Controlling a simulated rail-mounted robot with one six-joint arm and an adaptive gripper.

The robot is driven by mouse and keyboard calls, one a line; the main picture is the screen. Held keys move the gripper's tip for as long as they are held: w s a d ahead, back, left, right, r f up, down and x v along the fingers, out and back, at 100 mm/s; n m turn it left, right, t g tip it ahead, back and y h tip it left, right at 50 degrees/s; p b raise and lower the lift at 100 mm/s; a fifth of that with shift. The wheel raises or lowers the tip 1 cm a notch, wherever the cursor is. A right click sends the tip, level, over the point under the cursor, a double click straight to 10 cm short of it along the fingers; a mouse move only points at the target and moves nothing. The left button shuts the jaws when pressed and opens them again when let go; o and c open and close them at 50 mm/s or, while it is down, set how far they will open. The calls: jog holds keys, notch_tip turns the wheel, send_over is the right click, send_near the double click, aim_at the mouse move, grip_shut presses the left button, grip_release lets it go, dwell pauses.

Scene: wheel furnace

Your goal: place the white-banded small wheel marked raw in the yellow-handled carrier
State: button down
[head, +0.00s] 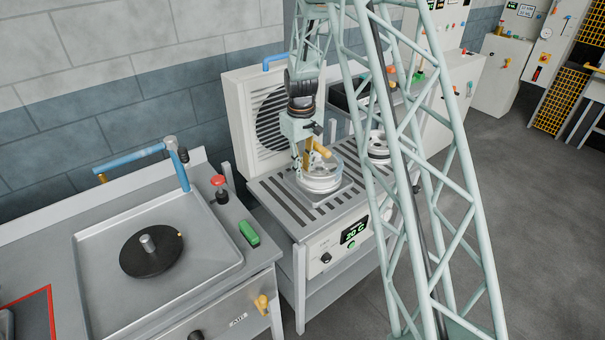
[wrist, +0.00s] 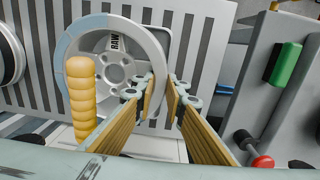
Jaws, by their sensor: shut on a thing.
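I cannot tell whether the wheel touches the carrier floor.
The carrier is on a slatted bench (head: 277,202) with a 20 C display (head: 354,231). Another wheel (head: 378,151) lies on the slats. A fan unit (head: 243,110) stands behind. At left is a station with a dark disc (head: 140,262), red button (head: 219,182) and green switch (head: 249,234).

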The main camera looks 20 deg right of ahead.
jog(key=shift+w+d, duration=0.3)
jog(key=shift+w, duration=0.4)
jog(key=shift+w, duration=0.1)
jog(key=shift+w+d+f, duration=0.1)
jog(key=shift+w+f, duration=0.05)
jog(key=shift+f, duration=0.8)
jog(key=shift+w+d+f, duration=0.1)
jog(key=shift+w+f, duration=0.05)
jog(key=shift+f, duration=0.75)
jog(key=shift+f, duration=0.1)
jog(key=c, duration=2.6)
grip_release()
jog(key=shift+a, duration=0.1)
jog(key=shift+c, duration=0.2)
jog(key=shift+s+a+r, duration=0.1)
jog(key=shift+a+r, duration=0.05)
jog(key=shift+r, duration=6)
